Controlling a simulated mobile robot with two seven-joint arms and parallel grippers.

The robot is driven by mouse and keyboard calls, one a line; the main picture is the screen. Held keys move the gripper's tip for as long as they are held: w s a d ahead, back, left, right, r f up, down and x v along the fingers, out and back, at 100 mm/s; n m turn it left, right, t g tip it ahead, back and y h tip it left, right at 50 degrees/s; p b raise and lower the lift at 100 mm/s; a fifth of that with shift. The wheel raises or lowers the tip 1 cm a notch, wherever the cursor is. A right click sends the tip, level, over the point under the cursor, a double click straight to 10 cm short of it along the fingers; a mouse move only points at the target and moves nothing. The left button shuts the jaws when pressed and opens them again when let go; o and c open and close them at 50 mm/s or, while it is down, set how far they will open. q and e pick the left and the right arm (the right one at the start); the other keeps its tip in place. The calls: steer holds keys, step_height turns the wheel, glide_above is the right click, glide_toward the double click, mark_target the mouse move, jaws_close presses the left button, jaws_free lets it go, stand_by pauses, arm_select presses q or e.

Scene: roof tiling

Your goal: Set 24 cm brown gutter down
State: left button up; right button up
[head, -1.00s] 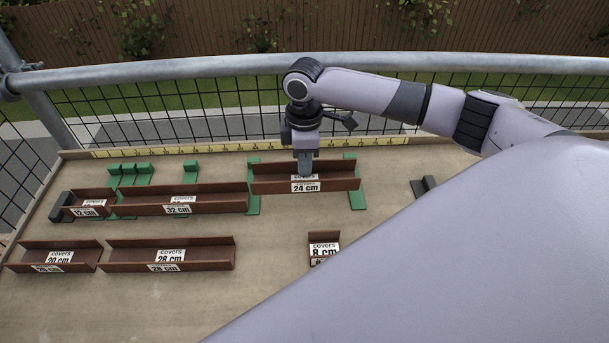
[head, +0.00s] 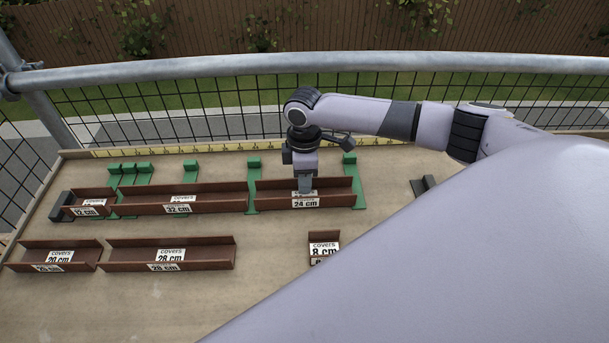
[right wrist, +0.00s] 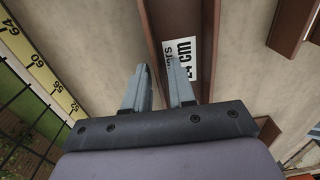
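The 24 cm brown gutter (head: 335,199) is a brown channel with white labels. It lies level across green brackets at the right end of the row, its left end close beside the 32 cm gutter (head: 220,204). I cannot tell whether it bears fully on the brackets. My right gripper (head: 305,189) reaches down at its middle. In the right wrist view, the fingers (right wrist: 160,84) stand on either side of the gutter's back wall (right wrist: 148,22), with its label (right wrist: 184,58) by one finger. My left gripper is out of view.
Green brackets (head: 349,160) rise behind the gutter. The 12 cm gutter (head: 75,212) is farther left. The 20 cm (head: 85,258), 28 cm (head: 215,258) and 8 cm (head: 331,238) gutters lie in front. A yellow ruler (head: 225,147) and mesh railing run behind. A dark block (head: 424,185) stands right.

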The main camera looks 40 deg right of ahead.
steer(key=shift+o, duration=0.3)
steer(key=shift+r, duration=0.1)
step_height(320, 180, up, 12)
steer(key=shift+w+r, duration=0.15)
steer(key=shift+r, duration=0.1)
steer(key=shift+f, duration=0.1)
stand_by(0.6)
